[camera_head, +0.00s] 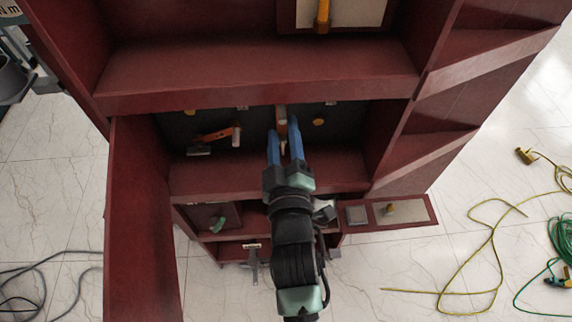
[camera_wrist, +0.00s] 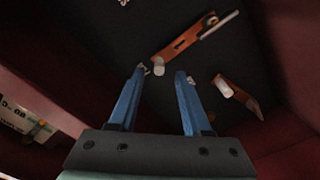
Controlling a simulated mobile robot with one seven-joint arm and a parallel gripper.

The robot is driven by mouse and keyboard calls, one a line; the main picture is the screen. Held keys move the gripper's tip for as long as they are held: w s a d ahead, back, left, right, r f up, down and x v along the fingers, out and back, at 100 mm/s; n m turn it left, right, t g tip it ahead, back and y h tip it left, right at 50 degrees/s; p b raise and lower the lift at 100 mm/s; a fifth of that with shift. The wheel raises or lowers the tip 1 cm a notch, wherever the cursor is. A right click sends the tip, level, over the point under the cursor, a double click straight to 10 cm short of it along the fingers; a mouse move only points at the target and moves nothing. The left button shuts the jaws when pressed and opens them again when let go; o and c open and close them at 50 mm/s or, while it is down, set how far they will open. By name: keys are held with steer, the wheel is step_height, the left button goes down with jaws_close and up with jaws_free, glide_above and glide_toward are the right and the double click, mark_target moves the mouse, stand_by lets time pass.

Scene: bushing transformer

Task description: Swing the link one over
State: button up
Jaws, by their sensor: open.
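My gripper (camera_head: 283,130) reaches into the open cabinet bay with its two blue fingers apart, pointing at the dark back panel (camera_head: 262,124). One orange link (camera_head: 281,115) shows just beyond the fingertips. Another orange link (camera_head: 212,135) lies to the left with a pale peg on its right end. In the wrist view the fingers (camera_wrist: 160,72) are open, with the white peg of an orange link (camera_wrist: 182,38) appearing between the tips; contact cannot be told. A second orange link (camera_wrist: 240,97) with a white peg is right of the fingers. Which is link one is unclear.
The bay has a red shelf (camera_head: 270,70) above and side walls close by. An open red door (camera_head: 145,215) stands at left. A yellow cable (camera_head: 490,240) lies on the floor at right.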

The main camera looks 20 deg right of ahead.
steer(key=v, duration=0.9)
steer(key=shift+s, duration=0.1)
stand_by(0.3)
